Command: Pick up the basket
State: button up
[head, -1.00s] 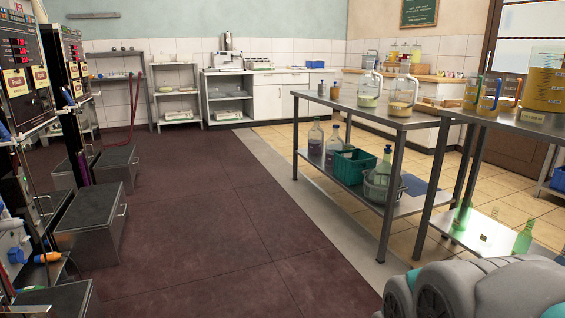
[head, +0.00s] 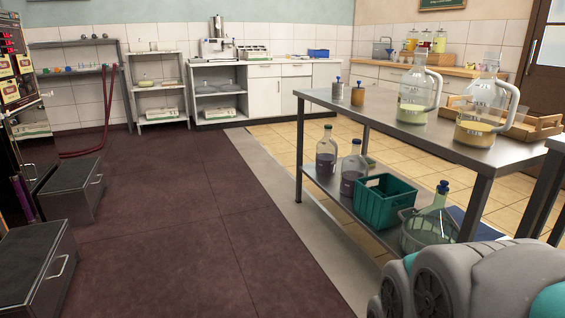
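A teal slatted basket (head: 372,208) stands upright on the lower shelf (head: 335,187) of the metal table. It looks empty. To its right, a wire basket (head: 418,244) holds a green glass bottle (head: 438,212) with a blue stopper. Two clear bottles with dark liquid, one bottle (head: 326,152) and another bottle (head: 352,168), stand on the shelf left of the teal basket. My gripper is not in view.
The metal table (head: 395,122) carries two large handled jugs, a jug (head: 414,100) and a jug (head: 480,132), plus small containers. Its legs frame the shelf. The dark floor (head: 190,230) is clear. Grey drawer boxes (head: 40,262) line the left side.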

aim_at(337, 89)
jog(key=i, duration=2.2)
